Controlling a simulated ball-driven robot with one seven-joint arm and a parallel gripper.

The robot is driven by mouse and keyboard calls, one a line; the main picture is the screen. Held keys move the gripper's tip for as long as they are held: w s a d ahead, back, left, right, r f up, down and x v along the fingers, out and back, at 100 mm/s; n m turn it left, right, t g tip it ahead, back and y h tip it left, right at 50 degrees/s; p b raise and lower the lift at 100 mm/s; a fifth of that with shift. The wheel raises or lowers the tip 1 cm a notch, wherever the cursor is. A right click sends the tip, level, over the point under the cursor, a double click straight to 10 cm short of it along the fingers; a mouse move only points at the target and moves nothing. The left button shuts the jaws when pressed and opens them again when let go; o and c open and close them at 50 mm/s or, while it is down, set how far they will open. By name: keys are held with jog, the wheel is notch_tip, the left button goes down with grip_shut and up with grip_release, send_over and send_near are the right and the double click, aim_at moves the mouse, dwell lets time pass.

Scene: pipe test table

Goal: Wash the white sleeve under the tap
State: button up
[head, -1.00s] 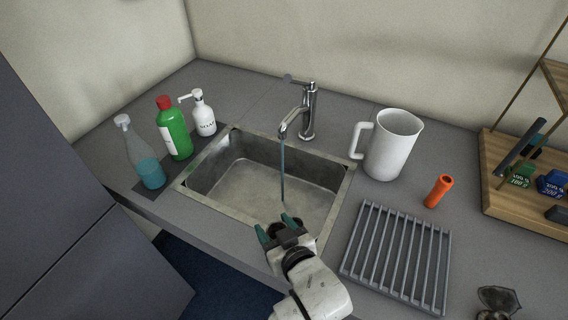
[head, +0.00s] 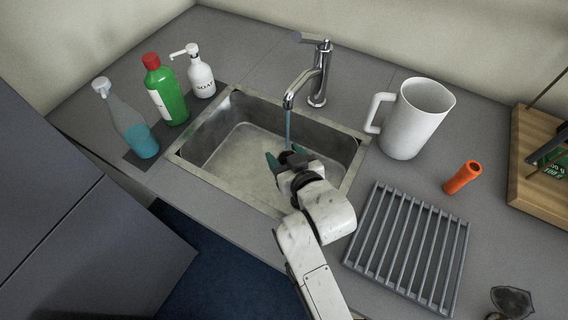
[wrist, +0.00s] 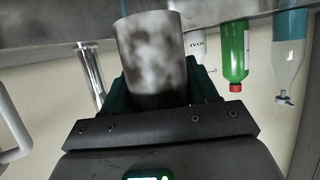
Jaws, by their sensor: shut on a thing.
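The white sleeve (wrist: 152,45) is a short cylinder with dark grey smudges over its side in the wrist view. My gripper (wrist: 162,88) is shut on it, a green finger on each side. In the head view my gripper (head: 287,158) is over the sink (head: 228,150), just below the tap (head: 317,75). The tap runs a thin blue stream (head: 288,125) that ends from sight at the fingers. My gripper mostly hides the sleeve there, and I cannot tell whether the water hits it. The tap (wrist: 90,75) is left of the sleeve in the wrist view.
A spray bottle (head: 130,125), a green bottle (head: 168,92) and a soap dispenser (head: 201,75) stand left of the sink. A white jug (head: 414,122), an orange cylinder (head: 463,177) and a grey drying rack (head: 405,245) are on the right.

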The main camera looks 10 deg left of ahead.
jog(key=w+f+b, duration=0.2)
jog(key=w+b, duration=0.3)
jog(key=w, duration=0.5)
jog(key=shift+a+b, duration=0.15)
jog(key=shift+b, duration=0.15)
dwell(0.5)
jog(key=shift+d, duration=0.6)
jog(key=shift+a, duration=0.15)
jog(key=shift+a, duration=0.45)
jog(key=shift+d+p, duration=0.25)
jog(key=shift+p, duration=0.1)
jog(key=shift+d, duration=0.35)
